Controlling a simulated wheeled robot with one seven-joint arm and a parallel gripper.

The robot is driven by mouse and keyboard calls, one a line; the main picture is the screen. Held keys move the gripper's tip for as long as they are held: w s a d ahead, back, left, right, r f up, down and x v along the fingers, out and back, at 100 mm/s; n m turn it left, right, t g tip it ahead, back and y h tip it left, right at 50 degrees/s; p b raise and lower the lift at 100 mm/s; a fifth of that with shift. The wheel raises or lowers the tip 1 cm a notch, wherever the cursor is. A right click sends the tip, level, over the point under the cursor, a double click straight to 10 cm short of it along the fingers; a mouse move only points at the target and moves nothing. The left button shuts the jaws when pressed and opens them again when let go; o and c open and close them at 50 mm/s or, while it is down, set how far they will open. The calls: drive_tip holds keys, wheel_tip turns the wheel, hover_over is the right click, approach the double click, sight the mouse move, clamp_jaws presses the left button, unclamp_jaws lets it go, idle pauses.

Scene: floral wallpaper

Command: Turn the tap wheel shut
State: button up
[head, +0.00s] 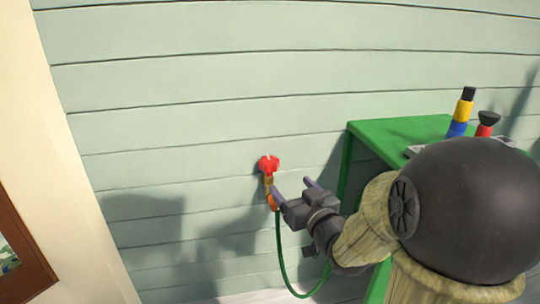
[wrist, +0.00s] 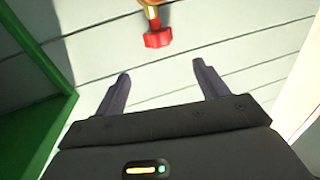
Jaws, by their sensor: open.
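The red tap wheel (head: 269,164) sits on a brass tap on the pale green boarded wall, near the middle of the head view. In the wrist view the red wheel (wrist: 158,39) is at the top centre, ahead of my fingertips and apart from them. An orange fitting (head: 273,201) and a green hose (head: 279,245) hang below the tap. My gripper (head: 292,186) is open and empty, just right of the tap and a little below the wheel. In the wrist view both dark fingers of my gripper (wrist: 161,72) are spread, with bare wall between them.
A green table (head: 395,130) stands at the right against the wall, holding a yellow-and-blue bottle (head: 461,113) and a red item with a black top (head: 487,124). A cream post (head: 70,150) runs down the left. The wall between post and tap is clear.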

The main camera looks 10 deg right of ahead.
sight(273, 165)
drive_tip(key=x, duration=1.2)
drive_tip(key=shift+w+d+f, duration=0.1)
drive_tip(key=shift+f, duration=0.1)
drive_tip(key=shift+w+r, duration=0.15)
drive_tip(key=shift+w, duration=0.15)
drive_tip(key=shift+c, duration=0.4)
drive_tip(key=c, duration=0.9)
